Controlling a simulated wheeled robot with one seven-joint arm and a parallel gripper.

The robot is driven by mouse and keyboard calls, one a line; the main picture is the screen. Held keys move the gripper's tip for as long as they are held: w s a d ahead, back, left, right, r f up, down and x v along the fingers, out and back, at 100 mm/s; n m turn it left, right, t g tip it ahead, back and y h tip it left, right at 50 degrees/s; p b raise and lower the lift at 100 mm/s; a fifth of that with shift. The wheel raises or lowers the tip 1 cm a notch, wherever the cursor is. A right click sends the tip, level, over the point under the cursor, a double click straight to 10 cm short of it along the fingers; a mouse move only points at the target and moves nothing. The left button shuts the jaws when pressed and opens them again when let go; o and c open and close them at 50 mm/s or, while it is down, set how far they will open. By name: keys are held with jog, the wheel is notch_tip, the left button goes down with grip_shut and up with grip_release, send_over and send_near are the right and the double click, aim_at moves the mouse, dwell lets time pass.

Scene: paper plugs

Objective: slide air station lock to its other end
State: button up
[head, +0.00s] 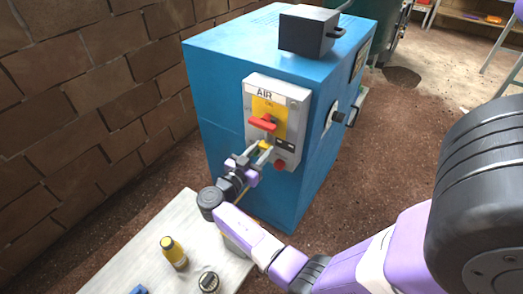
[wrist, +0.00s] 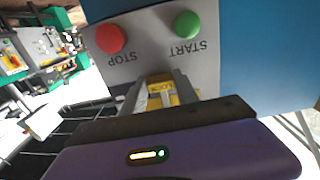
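The air station is a grey panel (head: 304,100) marked AIR on the front of a blue cabinet (head: 225,143). It has a yellow plate with a red handle (head: 262,123) lying roughly level. Below that is the yellow lock (head: 264,145), partly hidden by my gripper (head: 262,155). In the wrist view the panel is upside down, and the yellow lock part (wrist: 160,88), lettered LOCK, shows between my fingers (wrist: 161,85). The fingers are apart on either side of it, with no clear contact visible.
A red STOP button (wrist: 110,39) and a green START button (wrist: 187,24) are close to my fingertips. A black box (head: 308,32) stands on the cabinet. A brick wall is at left.

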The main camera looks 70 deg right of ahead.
grip_shut()
dwell(1.0)
